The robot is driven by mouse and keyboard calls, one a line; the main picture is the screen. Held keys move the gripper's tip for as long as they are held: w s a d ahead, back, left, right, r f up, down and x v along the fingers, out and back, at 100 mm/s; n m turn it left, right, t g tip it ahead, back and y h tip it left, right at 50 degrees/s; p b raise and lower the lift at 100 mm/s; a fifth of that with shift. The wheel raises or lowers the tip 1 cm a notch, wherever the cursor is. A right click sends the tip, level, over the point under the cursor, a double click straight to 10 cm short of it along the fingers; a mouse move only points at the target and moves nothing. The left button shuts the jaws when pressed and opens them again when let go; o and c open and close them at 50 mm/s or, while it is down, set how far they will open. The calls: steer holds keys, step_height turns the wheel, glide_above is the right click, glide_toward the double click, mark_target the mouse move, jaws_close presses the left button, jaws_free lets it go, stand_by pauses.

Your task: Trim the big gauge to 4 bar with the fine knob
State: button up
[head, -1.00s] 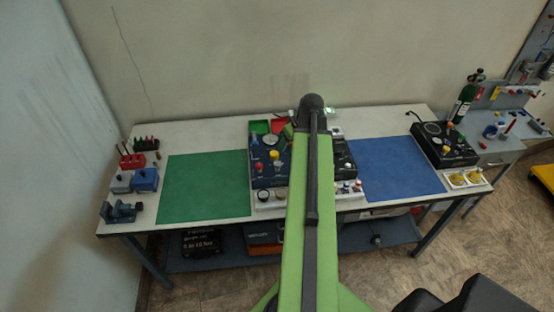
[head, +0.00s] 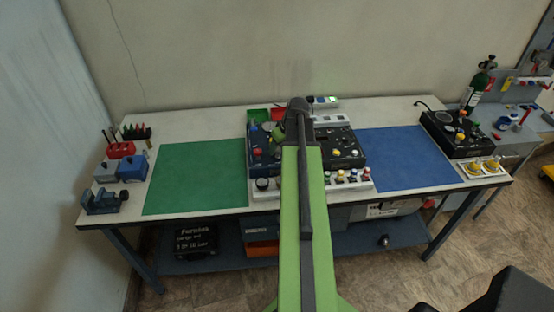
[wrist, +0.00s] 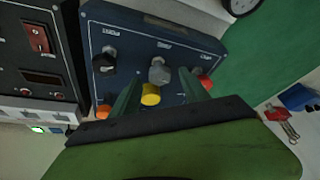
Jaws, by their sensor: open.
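A dark blue panel (wrist: 133,25) fills the middle of the wrist view; in the head view its left part (head: 257,172) shows beside my arm. It carries a black knob (wrist: 105,61), a grey knob (wrist: 160,72), a red knob (wrist: 206,83), a yellow knob (wrist: 150,96) and an orange one (wrist: 103,111). Labels are too small to read, so I cannot tell which is the fine knob. My gripper (wrist: 158,80) is open, its green fingers either side of the yellow and grey knobs, holding nothing; contact is unclear. The big gauge's face and reading are not visible.
A small round gauge (head: 262,184) sits on the pale front strip. A black panel (head: 342,148) adjoins on the right. The green mat (head: 198,180) and blue mat (head: 405,160) are clear. A blue box (head: 132,170) and vise (head: 103,202) stand at far left.

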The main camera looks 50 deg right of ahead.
steer(key=shift+w+f, duration=0.15)
steer(key=shift+f, duration=0.4)
steer(key=shift+r, duration=0.1)
jaws_close()
steer(key=shift+m+h, duration=0.4)
steer(key=shift+m, duration=0.6)
jaws_free()
